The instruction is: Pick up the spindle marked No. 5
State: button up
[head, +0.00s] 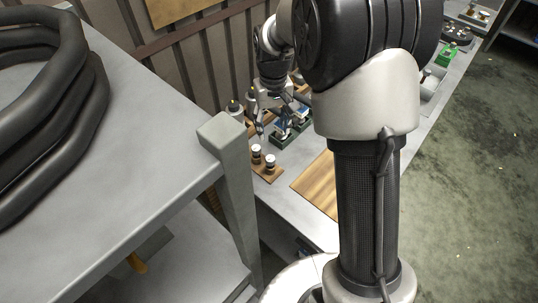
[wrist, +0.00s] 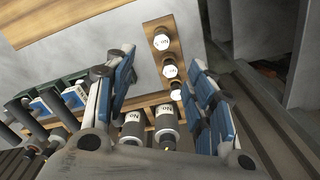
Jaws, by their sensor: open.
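My gripper (head: 273,122) is over the workbench beside a small wooden holder (head: 266,174). In the wrist view my gripper (wrist: 162,66) is open, with blue-padded fingers left and right and nothing held. Between and beyond the fingers, white-capped spindles (wrist: 162,42), (wrist: 169,71) stand in a row on a wooden strip, with one more (wrist: 176,94) close to the right finger. Two larger grey cylinders (wrist: 133,125), (wrist: 165,127) with "No" labels sit nearer. Two capped spindles (head: 256,151), (head: 270,161) show in the head view. The numbers are too small to read, so I cannot tell which is No. 5.
A wooden board (head: 318,184) lies to the right. A grey table with black hoses (head: 50,100) and its post (head: 224,140) stand close at left. Dark-capped bottles (head: 234,108) stand behind.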

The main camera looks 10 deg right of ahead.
jog(key=b, duration=0.3)
send_over(270, 158)
jog(key=f, duration=1)
jog(key=shift+s+d+f, duration=0.1)
jog(key=shift+s+d, duration=0.1)
jog(key=shift+d, duration=0.05)
jog(key=f, duration=0.2)
jog(key=f+b, duration=0.1)
jog(key=f, duration=0.2)
jog(key=shift+w+a+f+b, duration=0.15)
jog(key=shift+a+b, duration=0.05)
jog(key=shift+b, duration=0.1)
jog(key=shift+c, duration=0.4)
grip_shut()
